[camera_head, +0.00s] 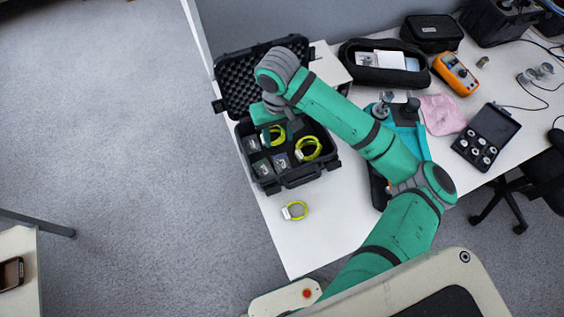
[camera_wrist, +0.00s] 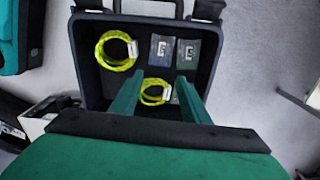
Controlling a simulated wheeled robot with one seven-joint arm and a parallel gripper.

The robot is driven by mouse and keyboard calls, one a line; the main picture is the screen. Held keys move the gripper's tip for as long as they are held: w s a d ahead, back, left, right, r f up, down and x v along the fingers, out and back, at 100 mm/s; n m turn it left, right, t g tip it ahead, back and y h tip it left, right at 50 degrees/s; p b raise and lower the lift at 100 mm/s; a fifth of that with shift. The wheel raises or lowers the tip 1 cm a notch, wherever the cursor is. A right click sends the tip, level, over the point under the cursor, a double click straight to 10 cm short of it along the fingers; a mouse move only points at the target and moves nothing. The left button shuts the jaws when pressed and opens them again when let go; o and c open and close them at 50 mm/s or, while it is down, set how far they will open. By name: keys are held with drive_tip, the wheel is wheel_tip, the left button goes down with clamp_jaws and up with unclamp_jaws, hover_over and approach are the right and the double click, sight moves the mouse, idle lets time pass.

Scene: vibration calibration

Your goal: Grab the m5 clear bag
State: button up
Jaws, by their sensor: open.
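Small clear bags with dark contents and pale labels lie in the open black case (camera_head: 303,180). One bag (camera_head: 281,160) is in the case's middle, another (camera_head: 262,167) is at front left, and a third (camera_head: 252,144) is behind that. In the wrist view, two bags show side by side, one left (camera_wrist: 162,50) and one right (camera_wrist: 188,52); another is partly hidden by the right finger. The labels are too small to tell which is m5. My gripper (camera_wrist: 158,93) is open over the case, its fingers apart and holding no bag.
Two yellow-green cable coils lie in the case, one right (camera_head: 308,148) and one further back (camera_head: 273,136). The raised foam-lined lid (camera_head: 240,83) stands behind. The front table area is mostly clear.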

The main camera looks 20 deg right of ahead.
sight(279, 156)
wheel_tip(279, 156, down, 10)
drive_tip(key=shift+s+f, duration=0.1)
drive_tip(key=shift+f, duration=0.15)
idle(0.4)
drive_tip(key=c, duration=0.7)
